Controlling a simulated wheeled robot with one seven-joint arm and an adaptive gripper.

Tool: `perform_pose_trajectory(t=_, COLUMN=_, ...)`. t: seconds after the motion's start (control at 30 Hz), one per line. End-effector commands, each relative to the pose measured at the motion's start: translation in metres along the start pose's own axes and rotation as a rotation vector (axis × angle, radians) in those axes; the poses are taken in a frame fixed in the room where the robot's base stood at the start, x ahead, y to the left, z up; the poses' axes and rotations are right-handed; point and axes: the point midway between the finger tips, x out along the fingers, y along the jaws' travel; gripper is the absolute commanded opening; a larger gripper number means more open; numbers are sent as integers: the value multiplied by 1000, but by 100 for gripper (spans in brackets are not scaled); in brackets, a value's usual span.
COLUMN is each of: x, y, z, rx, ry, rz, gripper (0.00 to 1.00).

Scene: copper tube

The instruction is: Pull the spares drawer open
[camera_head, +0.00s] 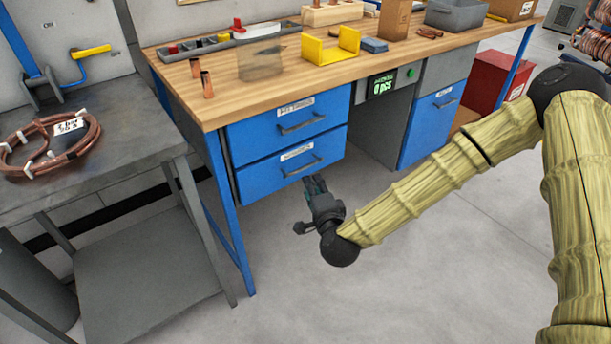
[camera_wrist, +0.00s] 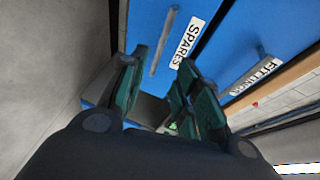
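The spares drawer (camera_head: 262,180) is the lower of two blue drawers under the workbench. Its front looks flush with the drawer above. Its label, reading SPARES (camera_wrist: 187,43), shows in the wrist view beside the bar handle (camera_wrist: 163,42). The handle also shows in the head view (camera_head: 301,167). My gripper (camera_head: 315,184) is just in front of and below this handle. In the wrist view my gripper (camera_wrist: 160,82) is open, its green-padded fingers apart. The handle appears beyond and between the fingertips; I cannot tell whether they touch it. Nothing is held.
The fittings drawer (camera_head: 285,123) with its own handle is directly above. A blue cabinet (camera_head: 432,120) stands to the right past an open knee space. A grey side table (camera_head: 95,165) with coiled copper tube (camera_head: 48,145) is at left. The floor before the drawers is clear.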

Motion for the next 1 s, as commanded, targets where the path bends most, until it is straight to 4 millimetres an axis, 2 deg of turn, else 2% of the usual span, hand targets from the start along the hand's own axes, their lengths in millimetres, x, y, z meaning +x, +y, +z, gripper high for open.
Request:
perform_pose_trajectory(t=0.17, x=20, y=0, z=0, rx=-1, ry=0, rz=-1, gripper=32)
perform_pose_trajectory(t=0.6, x=87, y=1, z=1, rx=-3, ry=-1, rz=1, gripper=32)
perform_pose_trajectory(t=0.8, x=101, y=0, z=1, rx=-2, ry=-1, rz=1, gripper=32)
perform_pose_trajectory(t=1.0, x=104, y=0, z=1, rx=-2, ry=-2, rz=2, gripper=32)
